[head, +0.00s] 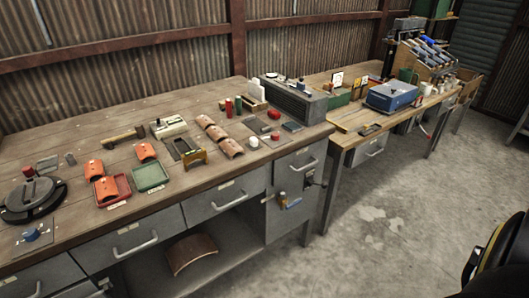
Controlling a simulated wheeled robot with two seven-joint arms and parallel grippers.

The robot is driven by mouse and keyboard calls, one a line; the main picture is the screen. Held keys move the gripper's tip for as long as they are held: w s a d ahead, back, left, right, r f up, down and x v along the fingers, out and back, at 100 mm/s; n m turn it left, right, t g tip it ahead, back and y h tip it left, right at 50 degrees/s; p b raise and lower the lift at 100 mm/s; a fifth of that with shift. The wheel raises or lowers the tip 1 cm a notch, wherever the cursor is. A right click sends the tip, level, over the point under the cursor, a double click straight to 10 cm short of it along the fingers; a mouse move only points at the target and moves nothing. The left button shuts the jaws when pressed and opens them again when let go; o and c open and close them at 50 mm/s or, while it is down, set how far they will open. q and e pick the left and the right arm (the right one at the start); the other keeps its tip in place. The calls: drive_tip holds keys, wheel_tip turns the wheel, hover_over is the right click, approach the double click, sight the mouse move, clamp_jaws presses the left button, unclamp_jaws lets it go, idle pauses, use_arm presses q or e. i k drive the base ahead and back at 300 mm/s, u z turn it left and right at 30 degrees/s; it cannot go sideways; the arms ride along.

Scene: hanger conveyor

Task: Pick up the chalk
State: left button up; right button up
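I cannot make out any piece as chalk for sure. A small white piece (254,142) sits near the front right of the wooden workbench (150,194), and a white block (256,91) stands farther back by the grey metal box; both are too small to identify. Neither of my grippers can be made out in the head view.
The bench holds orange curved pieces (106,189), a green tray (150,176), brown curved tiles (231,147), a hammer (123,137) and a round black device (32,201). A second bench (345,139) bears a blue case (391,96). The concrete floor (390,225) in front is clear.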

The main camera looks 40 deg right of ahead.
sight(253, 141)
drive_tip(key=k, duration=0.15)
drive_tip(key=z, duration=2.25)
drive_tip(key=i, duration=3.2)
drive_tip(key=u, duration=4.5)
